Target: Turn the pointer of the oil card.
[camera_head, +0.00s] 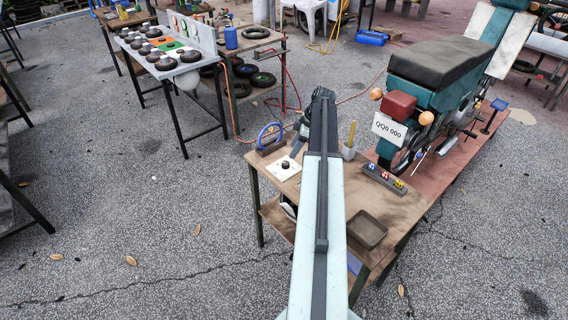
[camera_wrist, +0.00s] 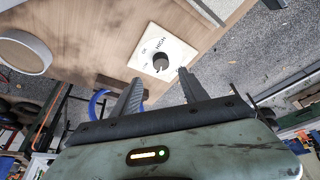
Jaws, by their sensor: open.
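The oil card (camera_head: 283,169) is a small white square lying on the wooden top of the small cart (camera_head: 318,205), near its far left corner. In the wrist view the oil card (camera_wrist: 177,50) bears lettering, part of it reading HIGH, and a round black pointer knob (camera_wrist: 160,62) on its face. Exactly where the pointer points is too small to tell. My gripper (camera_wrist: 161,77) is open and empty. Its two dark fingers spread to either side of the knob in the picture, with the tips apart from it. In the head view my arm hides part of the cart top.
A blue ring on a stand (camera_head: 270,138) stands just behind the card. A dark tray (camera_head: 368,229) and a rack with small coloured pieces (camera_head: 384,180) sit on the right of the cart top. A motorcycle (camera_head: 440,75) stands at the right.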

